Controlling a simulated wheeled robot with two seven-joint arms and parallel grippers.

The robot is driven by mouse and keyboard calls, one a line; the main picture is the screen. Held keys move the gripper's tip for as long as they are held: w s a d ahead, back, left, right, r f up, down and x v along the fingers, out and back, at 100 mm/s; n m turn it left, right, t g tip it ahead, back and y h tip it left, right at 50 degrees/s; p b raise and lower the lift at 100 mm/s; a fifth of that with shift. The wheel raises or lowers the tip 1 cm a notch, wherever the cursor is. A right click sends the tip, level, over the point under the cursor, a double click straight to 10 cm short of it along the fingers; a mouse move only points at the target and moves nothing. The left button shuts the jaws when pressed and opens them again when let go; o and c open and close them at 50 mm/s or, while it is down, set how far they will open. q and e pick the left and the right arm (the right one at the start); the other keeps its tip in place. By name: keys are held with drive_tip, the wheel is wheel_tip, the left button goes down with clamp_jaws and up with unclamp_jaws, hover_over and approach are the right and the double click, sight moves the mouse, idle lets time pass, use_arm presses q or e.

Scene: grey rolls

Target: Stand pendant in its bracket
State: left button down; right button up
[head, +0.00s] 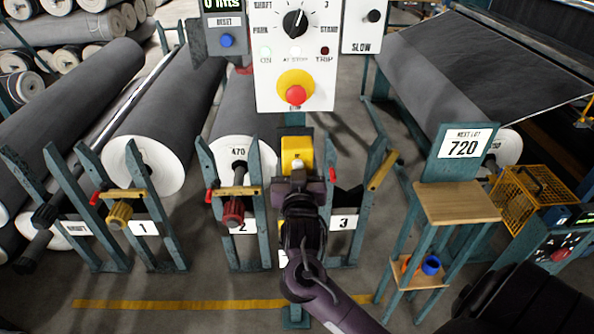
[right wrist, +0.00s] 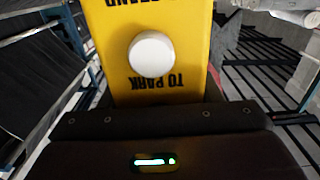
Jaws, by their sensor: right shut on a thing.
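The pendant (head: 297,152) is a yellow box with a white round button, held upright in front of the teal post (head: 294,119) below the control panel. My right gripper (head: 299,178) comes up from the lower right and is shut on its lower part. In the right wrist view the pendant (right wrist: 160,84) rises from the dark jaws (right wrist: 160,112), its black lettering upside down. I cannot make out the bracket; the pendant and gripper cover that part of the post. Whether the pendant touches the post cannot be told. My left gripper is not in view.
The control panel (head: 296,75) with a dial and red button hangs just above the pendant. Numbered teal roll stands (head: 251,215) flank my arm, holding grey rolls (head: 175,120). A small wooden-topped stand (head: 455,203) is at the right. The floor in front is open.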

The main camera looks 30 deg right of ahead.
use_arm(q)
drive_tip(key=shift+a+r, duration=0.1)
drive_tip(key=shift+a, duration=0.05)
use_arm(e)
drive_tip(key=shift+r, duration=0.15)
use_arm(q)
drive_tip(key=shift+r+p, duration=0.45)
drive_tip(key=shift+p, duration=0.05)
idle(0.6)
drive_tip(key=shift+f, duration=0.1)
use_arm(e)
drive_tip(key=shift+w+d, duration=0.1)
idle(0.3)
use_arm(q)
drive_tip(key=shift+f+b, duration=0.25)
drive_tip(key=shift+b, duration=0.05)
use_arm(e)
drive_tip(key=shift+x, duration=2.1)
drive_tip(key=shift+w+d, duration=0.1)
drive_tip(key=shift+w, duration=0.05)
